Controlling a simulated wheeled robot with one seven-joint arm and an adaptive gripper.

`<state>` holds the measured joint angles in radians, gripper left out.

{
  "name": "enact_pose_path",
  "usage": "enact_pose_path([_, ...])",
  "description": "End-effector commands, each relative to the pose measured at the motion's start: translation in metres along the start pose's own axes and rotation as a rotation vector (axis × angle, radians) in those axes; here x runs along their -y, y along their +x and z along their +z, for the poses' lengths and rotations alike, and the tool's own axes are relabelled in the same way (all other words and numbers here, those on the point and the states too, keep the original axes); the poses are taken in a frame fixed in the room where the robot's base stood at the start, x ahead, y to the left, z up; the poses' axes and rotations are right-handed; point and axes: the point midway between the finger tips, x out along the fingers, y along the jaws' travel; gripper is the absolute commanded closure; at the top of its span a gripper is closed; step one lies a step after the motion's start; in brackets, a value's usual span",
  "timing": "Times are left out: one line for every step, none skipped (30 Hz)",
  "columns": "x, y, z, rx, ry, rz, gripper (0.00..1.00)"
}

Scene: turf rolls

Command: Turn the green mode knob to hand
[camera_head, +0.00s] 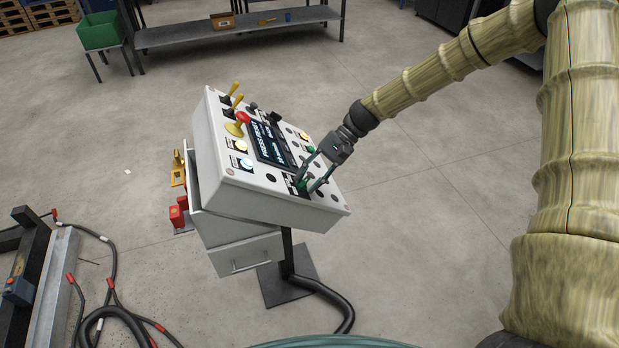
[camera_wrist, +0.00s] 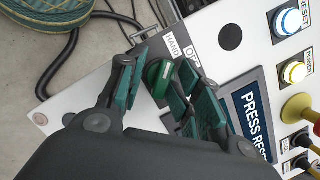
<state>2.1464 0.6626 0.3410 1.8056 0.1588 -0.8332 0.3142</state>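The green mode knob (camera_wrist: 158,74) sits on the white face of the control panel (camera_head: 215,120). In the wrist view it shows between my two finger pads, beside labels reading HAND (camera_wrist: 173,45) and what looks like OFF. My gripper (camera_wrist: 165,88) is open around the knob; a gap shows on the left, while the right pads overlap or lie close to the knob's edge. Contact cannot be told. In the head view my gripper (camera_head: 309,184) reaches down to the panel's lower right part, and its fingers partly hide the knob. Which mark the knob points to is unclear.
A drawer (camera_head: 247,254) hangs below. Cables lie on the floor at left; floor right of the panel is clear.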

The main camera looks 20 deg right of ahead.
Motion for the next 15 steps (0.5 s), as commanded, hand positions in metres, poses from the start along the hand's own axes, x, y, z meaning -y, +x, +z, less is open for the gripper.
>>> enact_pose_path([0.001, 0.0, 0.0, -0.001, 0.0, -0.001, 0.66])
enact_pose_path([0.001, -0.001, 0.0, -0.001, -0.001, -0.001, 0.66])
enact_pose_path([0.001, -0.001, 0.0, -0.001, -0.001, -0.001, 0.66])
enact_pose_path([0.001, -0.001, 0.0, -0.001, -0.001, -0.001, 0.66])
enact_pose_path([0.002, -0.001, 0.0, -0.002, -0.001, -0.001, 0.66])
enact_pose_path([0.002, -0.003, 0.0, -0.002, -0.001, -0.002, 0.66])
enact_pose_path([0.002, -0.004, 0.0, -0.003, -0.001, -0.002, 0.66])
enact_pose_path([0.002, -0.006, -0.001, -0.003, -0.002, -0.002, 0.66])
enact_pose_path([0.002, -0.009, -0.001, -0.003, -0.002, -0.002, 0.66])
enact_pose_path([0.002, -0.013, -0.001, -0.003, -0.002, -0.002, 0.66])
enact_pose_path([0.003, -0.017, -0.001, -0.003, -0.002, -0.002, 0.66])
enact_pose_path([0.003, -0.023, -0.001, -0.005, -0.002, -0.003, 0.66])
enact_pose_path([0.003, -0.028, -0.001, -0.005, -0.002, -0.003, 0.66])
enact_pose_path([0.003, -0.032, 0.0, -0.003, -0.002, -0.002, 0.66])
enact_pose_path([0.003, -0.04, -0.001, -0.004, -0.003, -0.003, 0.66])
